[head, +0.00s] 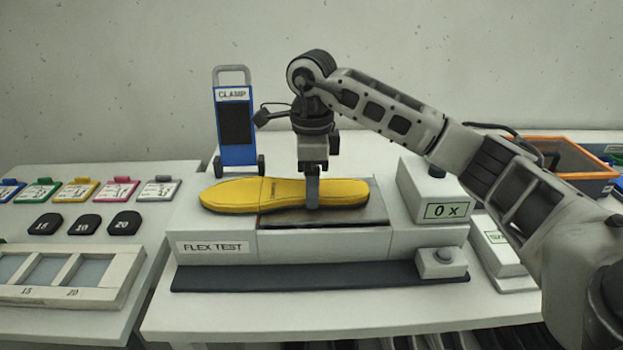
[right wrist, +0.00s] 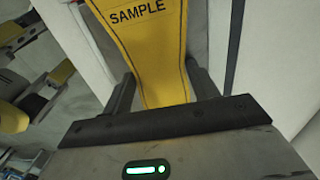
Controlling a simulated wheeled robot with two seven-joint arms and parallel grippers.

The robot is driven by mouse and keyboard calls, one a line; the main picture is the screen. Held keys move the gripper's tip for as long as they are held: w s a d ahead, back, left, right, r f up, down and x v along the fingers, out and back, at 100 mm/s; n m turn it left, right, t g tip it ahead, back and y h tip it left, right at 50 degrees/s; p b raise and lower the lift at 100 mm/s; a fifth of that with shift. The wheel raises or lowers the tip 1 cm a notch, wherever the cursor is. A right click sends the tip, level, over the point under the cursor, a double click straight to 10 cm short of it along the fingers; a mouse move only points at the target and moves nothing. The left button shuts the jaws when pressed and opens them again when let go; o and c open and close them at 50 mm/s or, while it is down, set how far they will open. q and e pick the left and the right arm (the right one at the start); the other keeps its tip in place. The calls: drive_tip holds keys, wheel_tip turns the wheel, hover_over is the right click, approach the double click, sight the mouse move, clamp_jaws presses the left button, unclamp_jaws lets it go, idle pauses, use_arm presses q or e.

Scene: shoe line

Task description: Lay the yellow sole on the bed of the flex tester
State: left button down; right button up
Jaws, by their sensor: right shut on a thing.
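The yellow sole (head: 238,193) lies lengthwise left to right over the top of the flex tester (head: 323,243), above its dark bed plate (head: 330,216). I cannot tell whether it touches the bed. My right gripper (head: 312,198) reaches down from above and is shut on the sole near its middle. In the right wrist view the sole (right wrist: 150,50), printed SAMPLE, runs between the two fingers (right wrist: 158,90). My left gripper is not in view.
A blue clamp (head: 235,128) stands behind the tester's left end. A counter box (head: 436,192) reading "0 x" and a button box (head: 441,262) sit at its right. An orange-rimmed bin (head: 583,172) is at the far right. Tags and a white sizing tray (head: 75,290) lie on the left table.

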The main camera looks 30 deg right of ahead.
drive_tip(key=o, duration=1.2)
drive_tip(key=shift+r, duration=0.5)
use_arm(q)
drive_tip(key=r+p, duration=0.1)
drive_tip(key=p, duration=0.1)
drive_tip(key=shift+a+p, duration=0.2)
drive_tip(key=shift+p, duration=0.2)
use_arm(e)
wheel_tip(320, 180, up, 15)
